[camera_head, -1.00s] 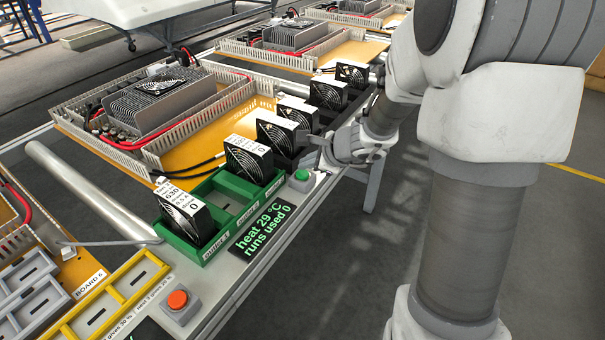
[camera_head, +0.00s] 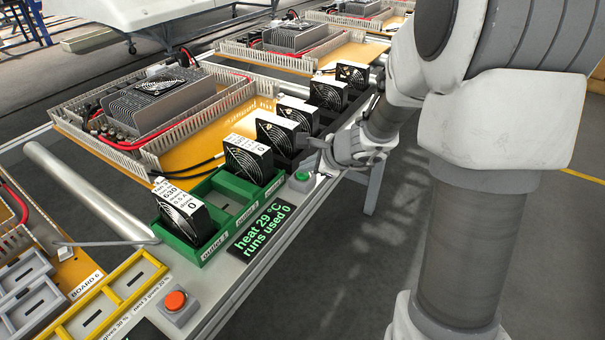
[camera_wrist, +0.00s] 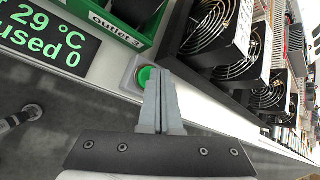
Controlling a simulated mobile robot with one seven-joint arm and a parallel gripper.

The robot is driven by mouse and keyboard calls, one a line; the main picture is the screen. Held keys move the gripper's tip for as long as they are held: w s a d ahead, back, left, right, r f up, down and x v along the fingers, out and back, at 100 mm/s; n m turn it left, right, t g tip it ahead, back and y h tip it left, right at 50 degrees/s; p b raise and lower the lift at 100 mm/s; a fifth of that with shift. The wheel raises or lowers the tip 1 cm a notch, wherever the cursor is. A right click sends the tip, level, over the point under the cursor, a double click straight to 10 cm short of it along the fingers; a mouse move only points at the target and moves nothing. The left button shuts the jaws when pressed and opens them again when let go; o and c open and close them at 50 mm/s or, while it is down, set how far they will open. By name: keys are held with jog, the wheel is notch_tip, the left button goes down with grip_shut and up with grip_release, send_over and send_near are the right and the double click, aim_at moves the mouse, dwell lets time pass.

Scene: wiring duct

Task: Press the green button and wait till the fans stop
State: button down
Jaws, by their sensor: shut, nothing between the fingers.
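The green button (camera_head: 302,176) sits in a grey box on the bench edge, beside the green outlet tray (camera_head: 215,246). It also shows in the wrist view (camera_wrist: 146,74), partly covered by my fingers. My gripper (camera_wrist: 158,76) is shut and empty, with its fingertips over or at the button; I cannot tell whether they touch it. In the head view my gripper (camera_head: 312,165) is just above and right of the button. Two fans stand in the green tray: a near fan (camera_head: 186,212) and a far fan (camera_head: 246,160). The display (camera_head: 262,238) reads heat 29 °C, runs used 0.
More fans (camera_head: 277,134) stand in a dark row behind the tray. A red-orange button (camera_head: 174,300) and a yellow tray (camera_head: 130,285) are at the near left. An orange board (camera_head: 195,130) with a heatsink lies behind. The floor right of the bench is open.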

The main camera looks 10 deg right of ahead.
aim_at(307, 176)
jog(key=shift+f, duration=0.2)
jog(key=shift+r, duration=0.1)
dwell(0.4)
jog(key=shift+r+p, duration=0.4)
jog(key=shift+r, duration=0.3)
jog(key=shift+r, duration=0.1)
notch_tip(307, 176, up, 5)
jog(key=p, duration=0.4)
dwell(0.6)
